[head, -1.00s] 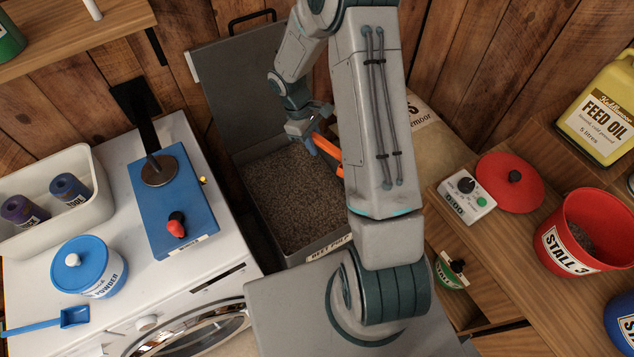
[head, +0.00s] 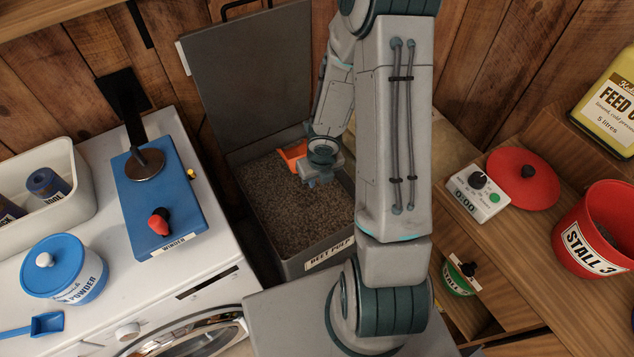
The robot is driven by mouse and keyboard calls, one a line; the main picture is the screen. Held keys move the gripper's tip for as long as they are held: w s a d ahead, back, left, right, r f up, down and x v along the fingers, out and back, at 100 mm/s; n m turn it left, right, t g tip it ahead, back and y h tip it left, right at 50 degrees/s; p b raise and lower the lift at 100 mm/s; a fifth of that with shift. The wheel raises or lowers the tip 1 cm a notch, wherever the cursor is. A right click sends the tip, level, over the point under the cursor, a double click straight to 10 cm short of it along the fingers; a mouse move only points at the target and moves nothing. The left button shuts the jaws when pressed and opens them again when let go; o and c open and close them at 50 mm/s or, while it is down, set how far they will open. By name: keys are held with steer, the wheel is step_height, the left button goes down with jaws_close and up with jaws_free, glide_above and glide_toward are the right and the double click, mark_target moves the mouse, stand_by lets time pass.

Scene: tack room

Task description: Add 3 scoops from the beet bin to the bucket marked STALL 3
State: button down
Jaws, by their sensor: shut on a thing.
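The beet bin (head: 291,268), labelled BEET PULP, stands open between the washing machine and the wooden shelves, filled with brown pulp. My gripper (head: 312,182) is over the pulp near the bin's back right side, shut on an orange scoop (head: 292,156). The scoop's visible part is at the back of the bin; whether it touches the pulp or holds any, I cannot tell. The red bucket marked STALL 3 (head: 590,232) stands on the wooden counter at the right edge, without a lid, with some dark contents showing inside.
A red lid (head: 522,178) and a timer reading 0:00 (head: 478,192) sit beside the bucket. A green STALL container (head: 459,276) is lower down. The bin's raised lid (head: 255,85) stands behind it. A blue winder (head: 165,200) and a powder tub (head: 65,270) are on the washer.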

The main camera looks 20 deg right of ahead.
step_height(320, 180, down, 20)
steer(key=w+n+g+b, duration=0.1)
steer(key=w+g+b, duration=0.15)
steer(key=b, duration=0.55)
steer(key=w+b, duration=0.1)
steer(key=b, duration=0.1)
steer(key=w+a+t+b, duration=0.1)
steer(key=w+b, duration=0.1)
steer(key=w+a+t+b, duration=0.1)
steer(key=w+b, duration=0.1)
steer(key=b, duration=0.1)
steer(key=shift+f, duration=0.4)
stand_by(0.7)
steer(key=t+b, duration=0.1)
steer(key=b, duration=0.3)
steer(key=shift+r+t, duration=0.25)
steer(key=shift+r, duration=0.1)
step_height(320, 180, up, 14)
steer(key=s+t+p, duration=0.2)
steer(key=s, duration=0.1)
steer(key=shift+d+t+y, duration=0.3)
steer(key=shift+y, duration=0.1)
steer(key=shift+w, duration=0.1)
